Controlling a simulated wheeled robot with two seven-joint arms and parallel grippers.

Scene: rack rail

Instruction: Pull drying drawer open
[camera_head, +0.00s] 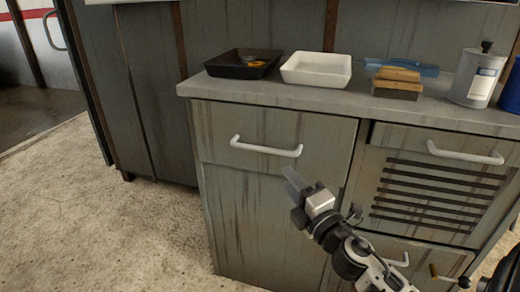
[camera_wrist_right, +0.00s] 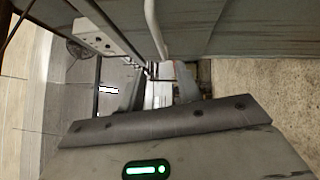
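The grey cabinet has a slatted front (camera_head: 430,195) on its right, which looks like the drying drawer. Its white bar handle (camera_head: 465,153) is near the top edge. A dark gap shows at its upper left corner; I cannot tell how far the front stands out. My right gripper (camera_head: 294,181) is in front of the plain left front (camera_head: 285,125), below that front's white handle (camera_head: 265,148), and left of the slatted front. It appears to hold nothing; its finger gap is not clear. In the right wrist view a white bar (camera_wrist_right: 154,28) runs close by. My left gripper is not in view.
A black tray (camera_head: 243,64), a white tray (camera_head: 316,70), a wood-backed brush (camera_head: 397,82) and a grey bottle (camera_head: 475,77) stand on the countertop (camera_head: 300,95). A lower handle (camera_head: 397,259) is partly behind my right arm. The floor (camera_head: 110,225) at left is clear.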

